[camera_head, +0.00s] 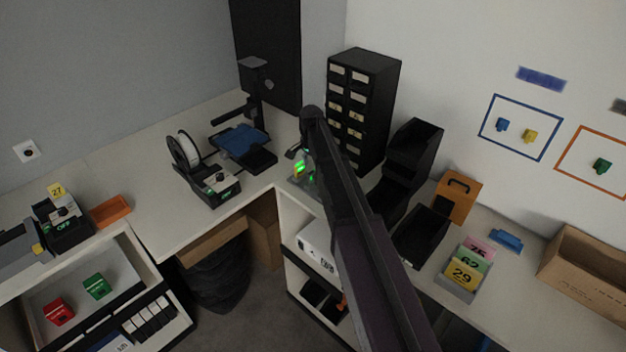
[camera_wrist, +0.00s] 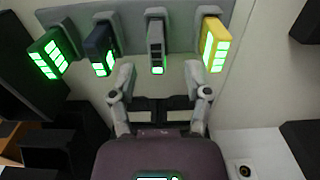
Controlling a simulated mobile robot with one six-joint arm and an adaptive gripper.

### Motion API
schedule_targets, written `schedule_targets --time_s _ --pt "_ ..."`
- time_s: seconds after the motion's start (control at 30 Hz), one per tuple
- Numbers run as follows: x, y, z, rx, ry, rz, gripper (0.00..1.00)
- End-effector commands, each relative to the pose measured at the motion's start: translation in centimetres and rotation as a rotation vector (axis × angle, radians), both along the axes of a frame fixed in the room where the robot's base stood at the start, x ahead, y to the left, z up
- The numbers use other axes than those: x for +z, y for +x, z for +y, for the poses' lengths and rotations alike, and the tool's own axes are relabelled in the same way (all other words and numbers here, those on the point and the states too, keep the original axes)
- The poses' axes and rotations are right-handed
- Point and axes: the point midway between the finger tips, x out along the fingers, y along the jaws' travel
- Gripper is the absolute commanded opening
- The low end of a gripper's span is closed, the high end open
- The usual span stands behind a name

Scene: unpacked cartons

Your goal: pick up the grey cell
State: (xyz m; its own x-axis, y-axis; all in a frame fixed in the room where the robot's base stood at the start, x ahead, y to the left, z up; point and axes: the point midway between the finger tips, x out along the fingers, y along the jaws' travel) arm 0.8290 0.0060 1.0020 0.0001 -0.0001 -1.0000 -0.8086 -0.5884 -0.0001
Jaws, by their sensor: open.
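The grey cell (camera_wrist: 156,45) stands in a grey charging rack (camera_wrist: 182,10) in the wrist view, with a lit green panel on its near end. It is between a dark blue cell (camera_wrist: 101,48) on its left and a yellow cell (camera_wrist: 215,45) on its right. A dark green cell (camera_wrist: 47,53) is at the far left. My gripper (camera_wrist: 160,73) is open and empty, its fingertips apart on either side of the grey cell's near end. In the head view my arm hides most of the rack; green lights (camera_head: 299,167) show beside it.
A tall black drawer cabinet (camera_head: 362,98) stands behind my arm in the head view. Black bins (camera_head: 412,148) and an orange box (camera_head: 458,197) are to the right. A spool holder (camera_head: 211,186) and a blue-plated machine (camera_head: 240,142) stand to the left.

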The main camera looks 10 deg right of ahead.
Motion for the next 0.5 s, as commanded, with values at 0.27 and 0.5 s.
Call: schedule_targets --time_s 0.27,0.5 --pt "-0.7 0.0 0.0 0.000 0.000 0.000 0.63" --pt "-2.5 -0.1 -0.2 0.000 0.000 0.000 0.63"
